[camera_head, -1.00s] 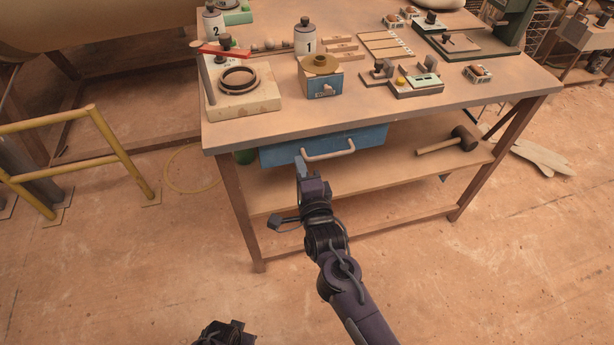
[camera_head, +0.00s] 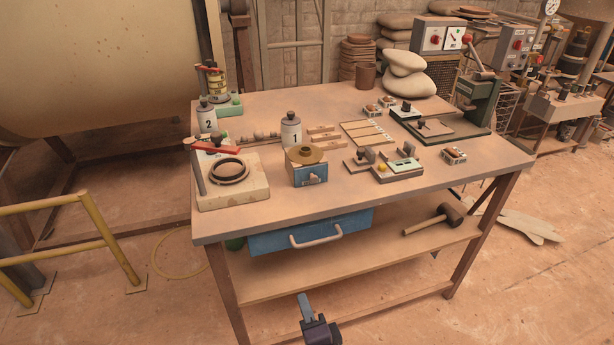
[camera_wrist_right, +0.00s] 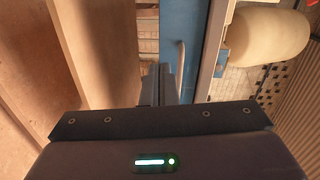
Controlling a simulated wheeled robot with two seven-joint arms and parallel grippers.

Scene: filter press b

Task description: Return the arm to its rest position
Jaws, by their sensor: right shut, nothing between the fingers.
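My right gripper (camera_head: 305,308) is at the bottom edge of the head view, in front of the workbench and below its blue drawer (camera_head: 275,239). It is shut and empty, apart from the drawer handle (camera_head: 316,237) in the picture. In the right wrist view the closed fingers (camera_wrist_right: 163,84) are at the centre, with the blue drawer front (camera_wrist_right: 178,20) and its handle (camera_wrist_right: 181,62) beyond them. Most of my right arm is out of the head view. My left gripper is in neither view now.
The workbench top (camera_head: 245,223) holds bottles, a ring on a pale block and several small fixtures. A mallet (camera_head: 435,219) lies on the lower shelf (camera_head: 280,286). A yellow rail (camera_head: 60,202) stands at left. Floor in front of the bench is clear.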

